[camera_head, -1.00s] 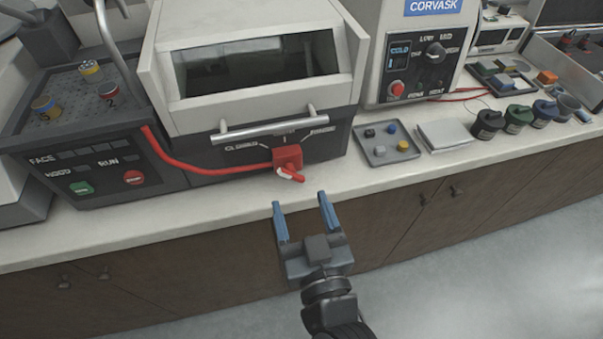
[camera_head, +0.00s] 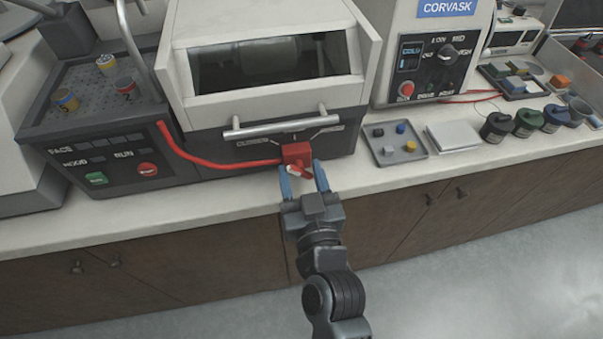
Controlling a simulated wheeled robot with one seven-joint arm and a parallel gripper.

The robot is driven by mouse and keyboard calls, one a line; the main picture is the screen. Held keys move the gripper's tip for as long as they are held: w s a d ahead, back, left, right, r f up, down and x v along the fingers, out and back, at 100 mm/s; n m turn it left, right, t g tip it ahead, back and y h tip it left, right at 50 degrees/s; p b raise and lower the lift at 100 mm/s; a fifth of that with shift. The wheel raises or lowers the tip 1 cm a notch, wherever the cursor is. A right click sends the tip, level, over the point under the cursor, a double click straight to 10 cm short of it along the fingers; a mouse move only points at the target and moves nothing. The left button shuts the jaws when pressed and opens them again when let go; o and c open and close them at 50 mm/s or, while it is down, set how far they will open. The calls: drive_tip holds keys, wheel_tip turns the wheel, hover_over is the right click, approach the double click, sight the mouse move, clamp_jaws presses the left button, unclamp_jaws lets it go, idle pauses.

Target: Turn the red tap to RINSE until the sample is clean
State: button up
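The red tap (camera_head: 297,152) sits on the front of the white machine (camera_head: 270,30), below its metal handle bar. Its short lever lies at the tap's lower side, with a whitish part at the left end. My gripper (camera_head: 301,169) is open, with one blue finger on each side of the lever. Whether either finger touches it cannot be told. Dial marks fan out above the tap; the lettering is too blurred to read now. The sample is not identifiable; the machine's dark window (camera_head: 265,64) shows only a dim pale shape inside.
A red hose (camera_head: 205,162) runs left from the tap. A polishing unit (camera_head: 100,140) with several small canisters stands left. A grey tray of small blocks (camera_head: 393,149) and a white pad (camera_head: 453,136) lie right. The counter edge passes beneath my gripper.

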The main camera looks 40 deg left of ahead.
clamp_jaws()
drive_tip(key=shift+m, duration=0.3)
idle(0.3)
drive_tip(key=m, duration=0.4)
drive_tip(key=shift+m, duration=0.3)
drive_tip(key=m, duration=0.4)
drive_tip(key=shift+m, duration=0.3)
drive_tip(key=m, duration=0.6)
drive_tip(key=shift+p, duration=0.3)
drive_tip(key=c, duration=0.7)
unclamp_jaws()
drive_tip(key=shift+m, duration=1)
drive_tip(key=shift+c, duration=0.2)
drive_tip(key=o, duration=1.1)
